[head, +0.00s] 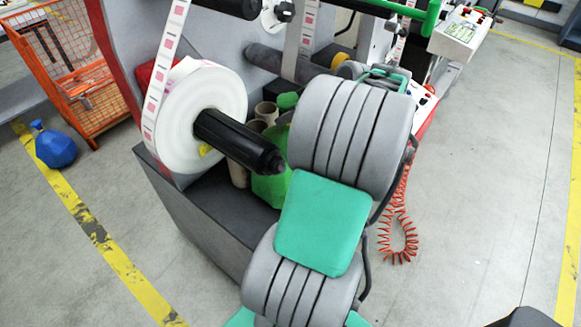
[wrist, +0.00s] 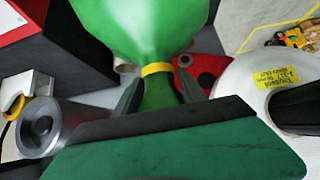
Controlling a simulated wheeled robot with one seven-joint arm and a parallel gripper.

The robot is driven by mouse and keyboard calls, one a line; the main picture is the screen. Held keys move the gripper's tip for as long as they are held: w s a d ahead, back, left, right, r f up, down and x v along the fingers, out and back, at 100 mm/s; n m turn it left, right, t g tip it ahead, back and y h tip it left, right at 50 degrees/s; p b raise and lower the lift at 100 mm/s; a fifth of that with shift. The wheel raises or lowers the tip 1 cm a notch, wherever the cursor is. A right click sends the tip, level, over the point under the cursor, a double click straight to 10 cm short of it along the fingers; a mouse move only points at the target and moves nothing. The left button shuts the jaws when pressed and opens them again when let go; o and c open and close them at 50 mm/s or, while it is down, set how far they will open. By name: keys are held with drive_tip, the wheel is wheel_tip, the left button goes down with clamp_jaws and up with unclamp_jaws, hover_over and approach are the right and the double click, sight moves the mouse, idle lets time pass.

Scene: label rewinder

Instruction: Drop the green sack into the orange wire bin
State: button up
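The green sack (wrist: 140,28) fills the top middle of the wrist view, with a yellow tie around its narrow neck. In the head view the sack (head: 270,180) shows partly behind my arm, beside the big white label roll. My gripper (wrist: 160,88) has its two dark fingers against both sides of the neck at the tie, shut on it. In the head view the gripper is hidden behind my arm. The orange wire bin (head: 101,77) stands on the floor at the far upper left, away from the sack.
The label roll (head: 212,110) with its black spindle (head: 240,143) sticks out close left of the sack. Cardboard cores (head: 266,110) stand by the sack, above a dark grey box (head: 200,225). A blue sack (head: 54,147) lies on the floor near the bin. Floor at right is open.

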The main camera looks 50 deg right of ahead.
clamp_jaws()
drive_tip(key=shift+r, duration=0.1)
idle(0.8)
drive_tip(key=shift+r, duration=0.1)
